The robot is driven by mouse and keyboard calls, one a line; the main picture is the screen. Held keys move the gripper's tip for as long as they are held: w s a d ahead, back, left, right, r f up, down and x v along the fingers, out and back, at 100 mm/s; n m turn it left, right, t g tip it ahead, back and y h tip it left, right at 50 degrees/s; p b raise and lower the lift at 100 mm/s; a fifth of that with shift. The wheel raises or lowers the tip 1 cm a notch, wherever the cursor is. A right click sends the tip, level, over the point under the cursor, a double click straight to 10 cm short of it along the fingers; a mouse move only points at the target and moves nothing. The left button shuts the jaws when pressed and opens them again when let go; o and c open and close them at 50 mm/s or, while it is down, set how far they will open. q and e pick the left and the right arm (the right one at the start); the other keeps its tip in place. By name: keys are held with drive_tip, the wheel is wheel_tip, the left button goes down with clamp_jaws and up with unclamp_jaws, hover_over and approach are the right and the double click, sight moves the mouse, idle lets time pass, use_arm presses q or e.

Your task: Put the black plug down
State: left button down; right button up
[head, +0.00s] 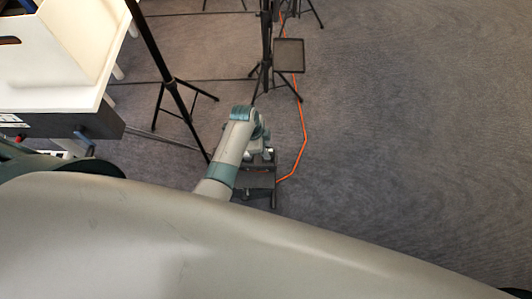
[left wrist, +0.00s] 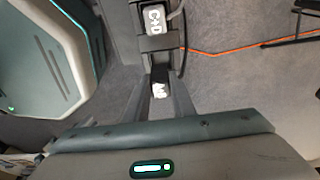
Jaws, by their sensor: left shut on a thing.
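My left gripper (left wrist: 163,100) is shut on the black plug (left wrist: 160,76), which shows between the two fingers in the left wrist view. A white marking shows at the plug's near end. Just beyond it is a dark block (left wrist: 155,42) with a white-lettered face; I cannot tell whether the plug touches it. In the head view my left gripper (head: 258,182) is low over the carpet, below the wrist, and the plug cannot be made out clearly there. My right gripper is not in view.
An orange cable (head: 304,138) runs across the grey carpet close to my left gripper. Black tripod stands (head: 265,75), one with a small tray (head: 289,55), stand beyond it. A white table (head: 45,75) is at the upper left. The carpet at right is clear.

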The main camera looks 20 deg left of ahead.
use_arm(q)
drive_tip(key=shift+w+f, duration=0.15)
drive_tip(key=shift+w, duration=0.15)
drive_tip(key=shift+f, duration=0.2)
wheel_tip(320, 180, down, 3)
drive_tip(key=shift+r+b, duration=0.1)
drive_tip(key=shift+b, duration=0.2)
drive_tip(key=shift+f, duration=0.45)
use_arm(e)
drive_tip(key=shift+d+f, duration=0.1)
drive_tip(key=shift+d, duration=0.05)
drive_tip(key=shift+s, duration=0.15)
